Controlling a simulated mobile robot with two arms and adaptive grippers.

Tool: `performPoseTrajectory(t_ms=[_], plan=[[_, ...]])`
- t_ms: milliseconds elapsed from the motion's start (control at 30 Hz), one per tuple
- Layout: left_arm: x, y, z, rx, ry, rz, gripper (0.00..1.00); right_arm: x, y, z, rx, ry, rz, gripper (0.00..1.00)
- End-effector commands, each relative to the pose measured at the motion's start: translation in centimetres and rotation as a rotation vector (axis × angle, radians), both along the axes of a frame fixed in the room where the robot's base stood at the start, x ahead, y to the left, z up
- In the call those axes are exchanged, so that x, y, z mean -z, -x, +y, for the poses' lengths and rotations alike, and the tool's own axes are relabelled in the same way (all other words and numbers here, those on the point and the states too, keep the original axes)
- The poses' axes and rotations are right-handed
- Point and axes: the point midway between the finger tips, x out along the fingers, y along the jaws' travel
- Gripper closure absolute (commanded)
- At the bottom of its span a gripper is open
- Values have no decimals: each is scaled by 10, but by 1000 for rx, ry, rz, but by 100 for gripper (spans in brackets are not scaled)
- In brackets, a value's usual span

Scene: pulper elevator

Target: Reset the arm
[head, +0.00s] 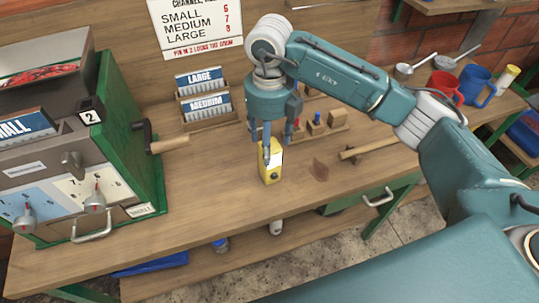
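My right arm comes in from the right, and its teal gripper (277,147) points down over the middle of the wooden bench. Its fingers are spread apart at a small yellow box-like object (271,175) with a pale face and a dark round mark. One finger overlaps the object's upper part. I cannot tell whether the fingers grip it or only stand around it. The object looks upright, on or just above the bench. My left gripper is not in view.
A green machine (125,150) with a crank (165,145) and knobs stands at left. Card racks (205,97) and a block stand (325,125) are behind the gripper. A mallet-like tool (368,149) lies to the right. Red (443,88) and blue (478,87) mugs stand at far right.

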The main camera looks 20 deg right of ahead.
Motion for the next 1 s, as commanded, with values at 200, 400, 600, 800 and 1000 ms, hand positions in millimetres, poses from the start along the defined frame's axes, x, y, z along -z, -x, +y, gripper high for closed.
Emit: performPoseTrajectory(t_ms=[200, 400, 600, 800, 1000], plan=[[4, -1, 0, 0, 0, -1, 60, -16, 0, 0, 0, 0, 0, 39], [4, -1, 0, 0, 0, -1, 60, -18, 1, 0, 0, 0, 1, 39], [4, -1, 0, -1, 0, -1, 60, -18, 0, 0, 0, 0, 0, 39], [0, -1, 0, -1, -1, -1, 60, -21, 0, 0, 0, 0, 0, 39], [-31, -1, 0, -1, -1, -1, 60, -52, 0, 0, 0, 0, 0, 39]])
